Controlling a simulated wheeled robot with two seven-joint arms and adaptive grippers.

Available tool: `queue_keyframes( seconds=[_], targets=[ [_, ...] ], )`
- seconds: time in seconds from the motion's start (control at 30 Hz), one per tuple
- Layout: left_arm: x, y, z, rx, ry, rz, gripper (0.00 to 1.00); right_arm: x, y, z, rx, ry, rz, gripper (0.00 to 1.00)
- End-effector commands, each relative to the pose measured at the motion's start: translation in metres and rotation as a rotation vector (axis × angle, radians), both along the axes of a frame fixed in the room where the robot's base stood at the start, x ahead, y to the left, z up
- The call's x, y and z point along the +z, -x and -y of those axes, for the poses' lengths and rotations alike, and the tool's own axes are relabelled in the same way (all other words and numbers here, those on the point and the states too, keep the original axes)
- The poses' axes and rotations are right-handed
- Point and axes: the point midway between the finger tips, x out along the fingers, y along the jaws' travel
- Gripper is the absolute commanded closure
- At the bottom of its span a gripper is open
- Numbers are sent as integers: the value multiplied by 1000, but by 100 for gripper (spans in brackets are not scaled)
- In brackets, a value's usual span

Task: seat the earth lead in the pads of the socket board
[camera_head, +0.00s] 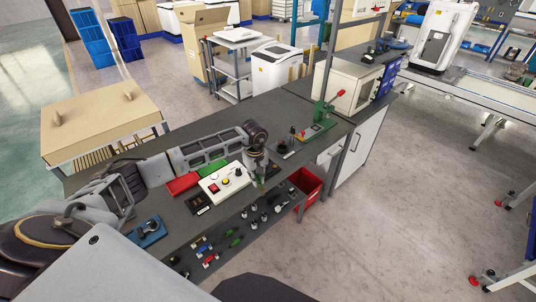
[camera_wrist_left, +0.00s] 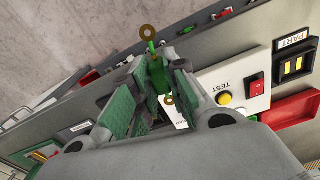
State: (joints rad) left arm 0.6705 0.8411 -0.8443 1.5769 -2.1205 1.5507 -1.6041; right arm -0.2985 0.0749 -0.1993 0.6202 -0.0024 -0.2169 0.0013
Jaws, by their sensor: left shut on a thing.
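The earth lead (camera_wrist_left: 157,72) shows in the left wrist view as a short green piece with brass ring ends, one beyond the fingertips and one nearer the palm. My left gripper (camera_wrist_left: 158,84) is shut on it between green-padded fingers. In the head view my left gripper (camera_head: 258,175) points down just right of a white panel (camera_head: 213,187), which I take for the socket board. The panel has a red switch and a yellow button, and also shows in the left wrist view (camera_wrist_left: 207,78). The gripper hides part of it; no seating pads are clear. My right gripper is out of view.
A red tray (camera_head: 182,184) and green tray (camera_head: 213,169) lie behind the panel. A black PART box (camera_head: 199,203) stands at its left. A red bin (camera_head: 308,185) and green lever press (camera_head: 319,125) are to the right.

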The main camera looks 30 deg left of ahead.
Motion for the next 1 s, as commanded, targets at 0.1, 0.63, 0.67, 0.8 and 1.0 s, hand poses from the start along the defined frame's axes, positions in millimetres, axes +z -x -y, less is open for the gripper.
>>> queue_keyframes(
  seconds=[0.1, 0.63, 0.67, 0.8, 1.0],
  targets=[
    [3, 0, -3, 118, 0, 0, 100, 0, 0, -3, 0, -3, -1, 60],
    [7, 4, -11, 637, -1, 0, 100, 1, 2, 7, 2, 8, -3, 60],
    [7, 5, -11, 666, -1, 0, 100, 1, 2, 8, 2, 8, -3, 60],
    [7, 6, -12, 801, -1, 0, 100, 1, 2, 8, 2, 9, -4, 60],
    [7, 9, -14, 992, -2, 1, 100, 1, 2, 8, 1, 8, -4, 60]
  ],
)
